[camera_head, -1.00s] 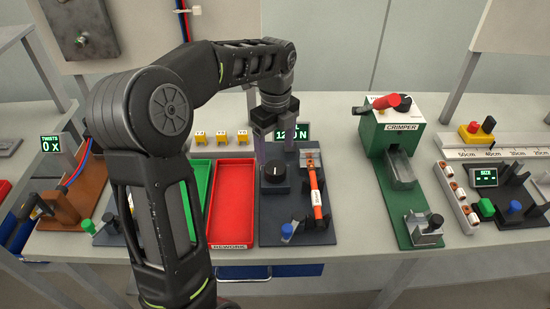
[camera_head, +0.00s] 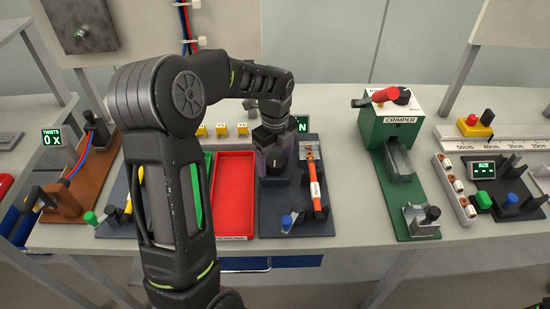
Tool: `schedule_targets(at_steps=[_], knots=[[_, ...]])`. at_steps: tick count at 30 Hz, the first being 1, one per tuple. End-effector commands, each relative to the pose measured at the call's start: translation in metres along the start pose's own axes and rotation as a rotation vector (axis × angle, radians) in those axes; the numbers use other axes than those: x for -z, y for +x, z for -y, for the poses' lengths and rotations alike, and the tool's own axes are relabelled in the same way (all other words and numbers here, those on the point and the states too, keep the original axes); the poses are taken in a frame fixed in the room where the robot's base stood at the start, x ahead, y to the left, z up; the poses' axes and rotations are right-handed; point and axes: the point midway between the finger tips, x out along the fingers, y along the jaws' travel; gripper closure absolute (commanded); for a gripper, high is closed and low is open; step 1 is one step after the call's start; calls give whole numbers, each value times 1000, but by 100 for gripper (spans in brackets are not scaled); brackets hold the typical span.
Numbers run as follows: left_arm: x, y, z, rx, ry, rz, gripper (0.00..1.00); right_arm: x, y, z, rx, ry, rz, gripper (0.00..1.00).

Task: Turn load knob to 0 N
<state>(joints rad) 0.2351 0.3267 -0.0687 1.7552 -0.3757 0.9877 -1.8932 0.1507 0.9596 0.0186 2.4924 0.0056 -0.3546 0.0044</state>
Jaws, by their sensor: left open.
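The black load knob (camera_head: 276,172) stands on the dark grey tester base (camera_head: 270,218), left of an orange cable piece (camera_head: 315,186) held upright in picture depth between small black posts. My left gripper (camera_head: 275,162) points down over the knob, with its pale translucent fingers on either side of it. It is open; I cannot tell whether the fingers touch the knob. The knob's mark is hard to read. The load display (camera_head: 303,125) is mostly hidden behind my gripper; only a green "N" shows. My right gripper is not in view.
The red rework tray (camera_head: 234,196) lies left of the tester, and a green tray (camera_head: 207,170) is partly behind my arm. A blue-handled clamp (camera_head: 288,221) sits at the base's front. The green crimper (camera_head: 399,130) stands to the right, with free tabletop between.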

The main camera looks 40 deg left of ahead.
Motion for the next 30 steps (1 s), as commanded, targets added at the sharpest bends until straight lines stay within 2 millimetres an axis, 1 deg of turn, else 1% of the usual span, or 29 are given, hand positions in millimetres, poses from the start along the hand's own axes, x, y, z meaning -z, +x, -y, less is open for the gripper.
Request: schedule_targets(at_steps=[6, 27, 29, 30], knots=[[0, 0, 0, 0, -1, 0, 25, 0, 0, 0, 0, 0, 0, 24], [0, 0, 0, 1, -1, 0, 82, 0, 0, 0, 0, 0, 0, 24], [0, 0, 0, 1, -1, 0, 87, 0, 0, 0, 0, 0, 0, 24], [0, 0, 0, 1, -1, 0, 87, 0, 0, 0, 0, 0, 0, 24]])
